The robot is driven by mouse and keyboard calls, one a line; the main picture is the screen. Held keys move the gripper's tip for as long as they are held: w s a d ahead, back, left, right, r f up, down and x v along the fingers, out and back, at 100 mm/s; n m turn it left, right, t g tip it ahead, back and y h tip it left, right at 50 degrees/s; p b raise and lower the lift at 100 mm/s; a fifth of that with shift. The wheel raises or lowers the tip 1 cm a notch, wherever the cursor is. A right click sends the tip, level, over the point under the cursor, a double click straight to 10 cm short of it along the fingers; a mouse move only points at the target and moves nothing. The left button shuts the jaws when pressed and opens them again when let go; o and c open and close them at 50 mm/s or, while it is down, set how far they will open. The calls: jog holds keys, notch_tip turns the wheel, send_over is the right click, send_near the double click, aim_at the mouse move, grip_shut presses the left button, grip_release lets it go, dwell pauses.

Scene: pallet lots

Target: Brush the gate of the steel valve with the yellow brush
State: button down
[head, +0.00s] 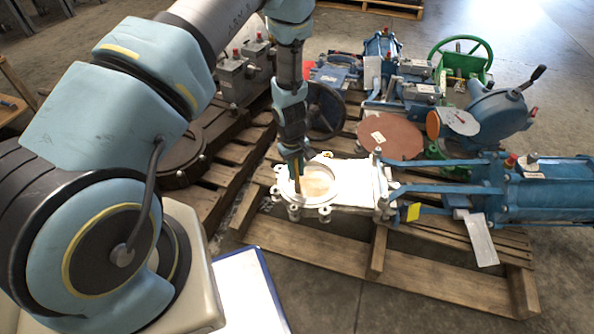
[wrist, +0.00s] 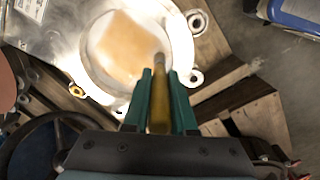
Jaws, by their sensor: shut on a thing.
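The steel valve (head: 352,180) lies on a wooden pallet, its round ring at the left and a blue actuator (head: 555,188) at the right. Inside the ring is the gate (head: 318,182), a pale disc with a tan-brown patch; the patch also shows in the wrist view (wrist: 126,45). My gripper (head: 296,168) points down over the left part of the ring. It is shut on the yellow brush (wrist: 158,105), whose tip is at the gate's edge near the ring in the wrist view. I cannot tell whether the tip touches the surface.
Other valves crowd the pallet behind, including a green handwheel (head: 462,55), a brown disc (head: 390,139) and a blue valve with a lever (head: 500,108). A black handwheel (head: 325,110) stands close behind my gripper. A blue-edged white board (head: 250,290) lies in front.

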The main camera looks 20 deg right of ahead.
jog(key=shift+w+d, duration=1.55)
jog(key=shift+w, duration=1.8)
jog(key=s+d+p, duration=0.1)
jog(key=s+d, duration=0.3)
jog(key=d, duration=0.4)
jog(key=shift+s+d+r, duration=0.2)
jog(key=shift+s+r, duration=0.05)
jog(key=shift+s, duration=0.05)
dwell(0.7)
jog(key=shift+r+p, duration=0.1)
jog(key=shift+p, duration=0.2)
jog(key=shift+w+a+r+p, duration=0.1)
jog(key=shift+r+p, duration=0.95)
jog(key=shift+r, duration=0.45)
jog(key=shift+a+r+p, duration=0.1)
jog(key=shift+r+p, duration=0.9)
jog(key=shift+r, duration=0.45)
